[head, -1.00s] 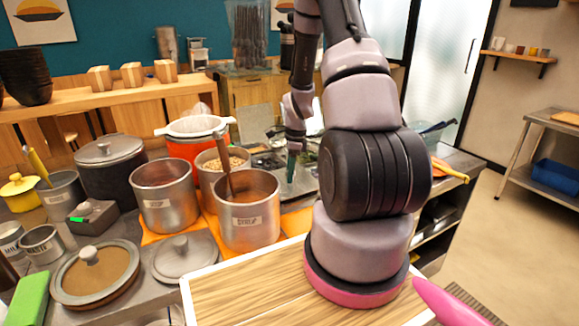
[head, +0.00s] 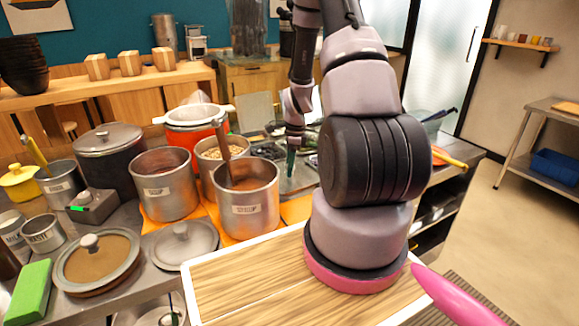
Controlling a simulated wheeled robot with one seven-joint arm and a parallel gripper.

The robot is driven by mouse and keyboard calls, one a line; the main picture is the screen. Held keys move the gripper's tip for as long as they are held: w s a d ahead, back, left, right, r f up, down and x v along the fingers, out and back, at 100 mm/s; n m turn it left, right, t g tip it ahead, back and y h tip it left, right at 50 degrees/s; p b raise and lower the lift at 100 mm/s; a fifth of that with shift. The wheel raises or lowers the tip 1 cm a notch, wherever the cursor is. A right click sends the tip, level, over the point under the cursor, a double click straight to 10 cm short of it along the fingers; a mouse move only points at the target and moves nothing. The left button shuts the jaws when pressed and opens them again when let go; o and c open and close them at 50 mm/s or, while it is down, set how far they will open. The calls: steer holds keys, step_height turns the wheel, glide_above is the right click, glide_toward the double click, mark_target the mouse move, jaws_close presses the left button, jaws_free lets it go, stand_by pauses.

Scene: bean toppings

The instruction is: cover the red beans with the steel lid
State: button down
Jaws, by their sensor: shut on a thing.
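A steel pot (head: 163,190) with dark red contents, likely the red beans, stands uncovered left of the middle. A grey steel lid (head: 184,243) with a round knob lies flat on the counter in front of it. My gripper (head: 291,161), with a teal tip, hangs down beyond the pots, near the topping trays and to the right of the red-bean pot. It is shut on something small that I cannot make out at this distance. My arm's large lower links hide part of the counter behind them.
A steel pot labelled syrup (head: 245,200) holds a ladle (head: 223,150) standing up beside the red-bean pot. A pot of pale beans (head: 222,150) is behind. Another rimmed lid with brown middle (head: 97,262) and a green block (head: 28,290) lie left.

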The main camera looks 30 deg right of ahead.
steer(key=shift+f, duration=0.2)
stand_by(0.5)
steer(key=shift+c, duration=1.9)
jaws_free()
step_height(320, 180, up, 11)
steer(key=d, duration=0.1)
steer(key=shift+s+f, duration=0.15)
steer(key=shift+s, duration=0.1)
steer(key=shift+d, duration=0.1)
